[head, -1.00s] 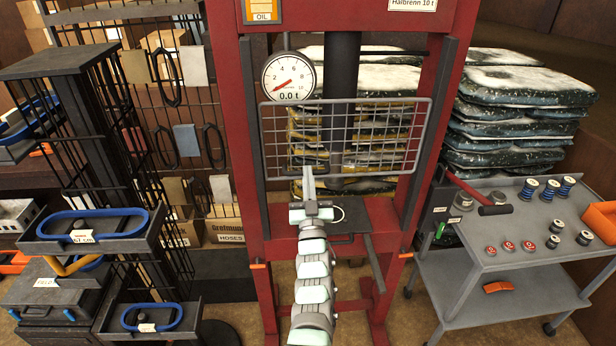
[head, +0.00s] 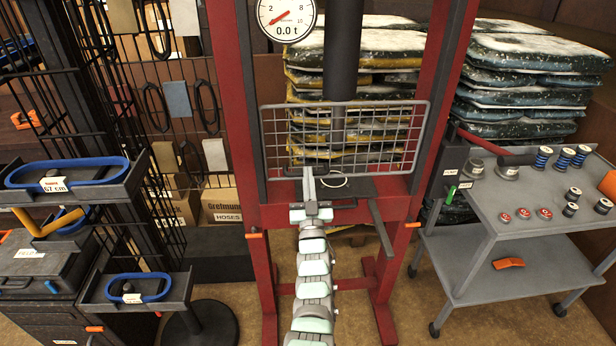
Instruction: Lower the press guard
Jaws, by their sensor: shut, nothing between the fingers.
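The press guard (head: 388,140) is a grey wire mesh panel in a thick frame, across the front of the red press (head: 236,120). My gripper (head: 308,172) is shut and empty, pointing away from me. Its tips overlap the lower bar of the guard, left of the middle; contact is not clear. The dark ram (head: 343,60) hangs behind the mesh.
A round gauge (head: 286,17) reads 0.0 t above the guard. A dark lever (head: 382,228) sticks out at the bed's right. A grey trolley (head: 500,225) with spools stands right. A black rack with trays (head: 70,190) stands left. Stacked sacks (head: 520,80) lie behind.

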